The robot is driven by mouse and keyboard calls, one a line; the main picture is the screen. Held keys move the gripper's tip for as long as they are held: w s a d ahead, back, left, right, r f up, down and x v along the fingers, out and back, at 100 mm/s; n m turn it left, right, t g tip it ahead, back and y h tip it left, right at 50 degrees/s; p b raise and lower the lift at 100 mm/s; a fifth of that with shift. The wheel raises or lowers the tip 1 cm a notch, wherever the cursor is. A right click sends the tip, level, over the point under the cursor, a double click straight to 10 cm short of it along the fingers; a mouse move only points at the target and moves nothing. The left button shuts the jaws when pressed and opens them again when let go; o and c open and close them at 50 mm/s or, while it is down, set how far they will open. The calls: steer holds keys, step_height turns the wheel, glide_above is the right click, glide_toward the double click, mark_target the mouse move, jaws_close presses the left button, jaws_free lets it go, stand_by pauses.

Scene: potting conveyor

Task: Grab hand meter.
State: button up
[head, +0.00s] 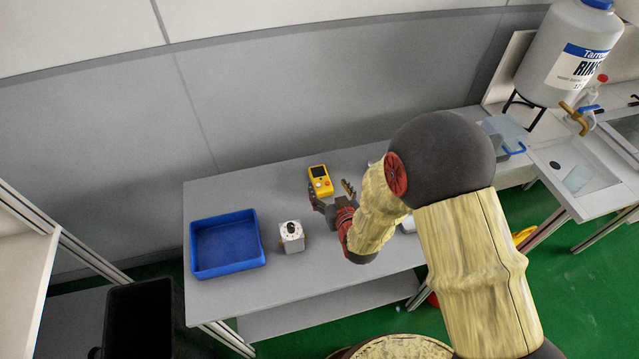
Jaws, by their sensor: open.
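The hand meter (320,181) is a small yellow handheld device with a dark screen and a few buttons. It lies on the grey table (220,298) toward the back edge, near the wall. My gripper (331,191) is just in front of the meter, at table height or a little above. Its two dark fingers are spread apart, with the meter near the left finger. I cannot tell whether a finger touches it.
A blue tray (262,247) stands at the table's left end. A small white box with a black dial (291,240) stands between the tray and my gripper. A rinse tank (575,50) and a sink unit are at the right. A black bin (140,315) stands front left.

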mark_target(322, 182)
step_height(322, 182, down, 4)
steer(key=b, duration=0.3)
steer(key=shift+w, duration=0.15)
steer(key=b+x, duration=0.2)
steer(key=x, duration=0.5)
steer(key=shift+w+a+r, duration=0.1)
steer(key=shift+w+a, duration=0.05)
steer(key=shift+w, duration=0.2)
steer(key=shift+r, duration=0.1)
steer(key=shift+c, duration=0.3)
steer(key=c, duration=1.4)
